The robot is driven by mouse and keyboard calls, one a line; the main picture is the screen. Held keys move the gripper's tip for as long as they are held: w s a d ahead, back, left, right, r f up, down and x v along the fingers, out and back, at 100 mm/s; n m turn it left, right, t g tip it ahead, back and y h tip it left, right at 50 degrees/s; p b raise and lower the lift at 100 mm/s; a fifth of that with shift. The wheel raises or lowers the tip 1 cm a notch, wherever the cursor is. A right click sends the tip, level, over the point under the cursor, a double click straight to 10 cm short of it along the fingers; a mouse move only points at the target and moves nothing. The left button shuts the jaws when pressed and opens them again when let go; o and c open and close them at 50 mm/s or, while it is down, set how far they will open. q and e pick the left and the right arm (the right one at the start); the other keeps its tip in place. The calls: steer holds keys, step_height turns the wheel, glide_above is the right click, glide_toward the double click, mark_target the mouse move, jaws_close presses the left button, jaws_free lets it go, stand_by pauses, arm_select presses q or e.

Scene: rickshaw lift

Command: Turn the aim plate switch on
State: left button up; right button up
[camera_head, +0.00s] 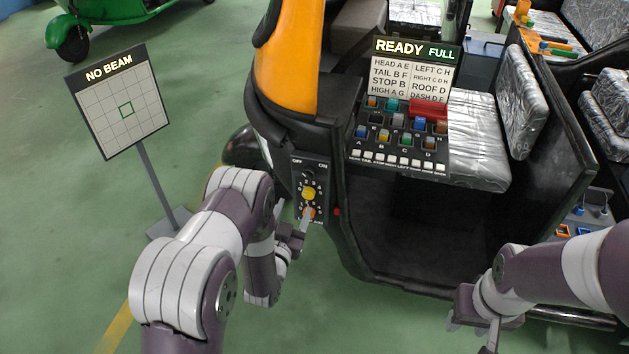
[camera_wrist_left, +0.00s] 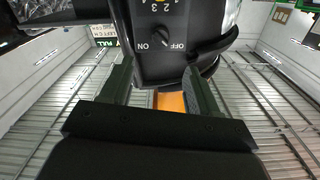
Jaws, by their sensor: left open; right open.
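A black switch panel (camera_head: 311,190) on the rickshaw's front post has a dark knob under the words OFF and ON, a yellow knob (camera_head: 308,193) and an orange-red part (camera_head: 308,212) below. In the left wrist view the panel is upside down, with the dark knob (camera_wrist_left: 158,37) between ON and OFF. A board reading NO BEAM (camera_head: 118,100) stands at left. My left gripper (camera_head: 303,222) is open at the panel's lower end; its two fingers (camera_wrist_left: 158,78) stand apart below the knob in the wrist view. My right gripper (camera_head: 475,325) is open, low at right, away from the panel.
A console (camera_head: 402,145) with coloured blocks and a sign reading READY FULL (camera_head: 414,50) sits inside the rickshaw. A green vehicle (camera_head: 95,20) stands at the back left. The green floor at left is mostly clear.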

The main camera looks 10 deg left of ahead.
mark_target(307, 177)
arm_select(q)
steer(key=w, duration=1.2)
steer(key=shift+d+p, duration=0.2)
steer(key=shift+p, duration=0.2)
steer(key=c, duration=1)
